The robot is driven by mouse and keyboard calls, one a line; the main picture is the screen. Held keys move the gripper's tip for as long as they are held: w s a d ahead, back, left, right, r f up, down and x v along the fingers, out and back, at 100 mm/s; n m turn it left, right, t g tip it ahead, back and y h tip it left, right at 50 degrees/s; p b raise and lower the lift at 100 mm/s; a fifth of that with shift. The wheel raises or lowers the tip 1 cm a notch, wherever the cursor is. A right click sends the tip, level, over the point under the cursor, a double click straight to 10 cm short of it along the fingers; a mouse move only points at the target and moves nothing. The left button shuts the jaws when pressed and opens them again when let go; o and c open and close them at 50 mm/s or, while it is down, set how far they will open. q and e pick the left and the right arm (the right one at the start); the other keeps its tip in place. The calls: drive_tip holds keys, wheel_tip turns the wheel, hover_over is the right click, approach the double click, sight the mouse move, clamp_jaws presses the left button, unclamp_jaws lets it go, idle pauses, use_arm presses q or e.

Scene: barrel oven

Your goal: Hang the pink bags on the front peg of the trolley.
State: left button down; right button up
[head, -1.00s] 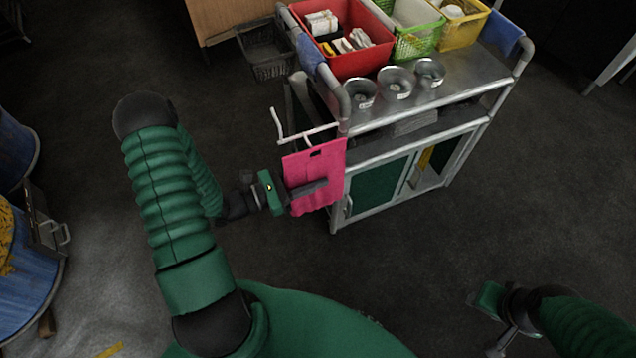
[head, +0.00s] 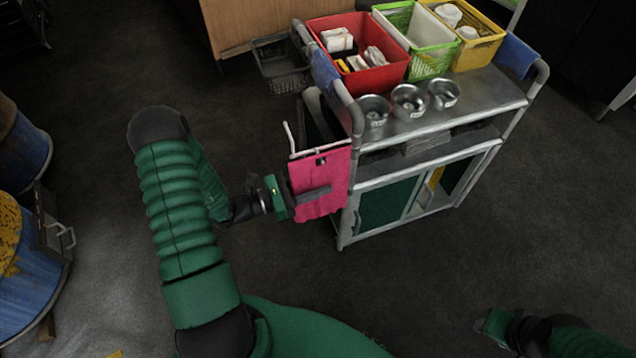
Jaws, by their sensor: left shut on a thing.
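My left gripper (head: 307,197) is shut on a pink bag (head: 312,172), with a dark finger lying across the bag's front. The bag hangs flat and upright, with a small dark hole near its top edge. The pale front peg (head: 291,138) of the trolley (head: 440,125) sticks out from its near left end. The bag's top edge lies right at the peg's bar; I cannot tell whether the hole is on a prong. My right gripper (head: 495,325) is low at the right, partly seen, away from the trolley; its jaws are unclear.
The trolley top carries a red bin (head: 370,78), a green basket (head: 432,62), a yellow basket (head: 480,48) and metal bowls (head: 408,100). A dark crate (head: 280,68) is behind its left end. Blue barrels (head: 25,290) stand at left. The floor in front is clear.

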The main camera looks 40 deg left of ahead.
use_arm(q)
drive_tip(key=c, duration=0.9)
unclamp_jaws()
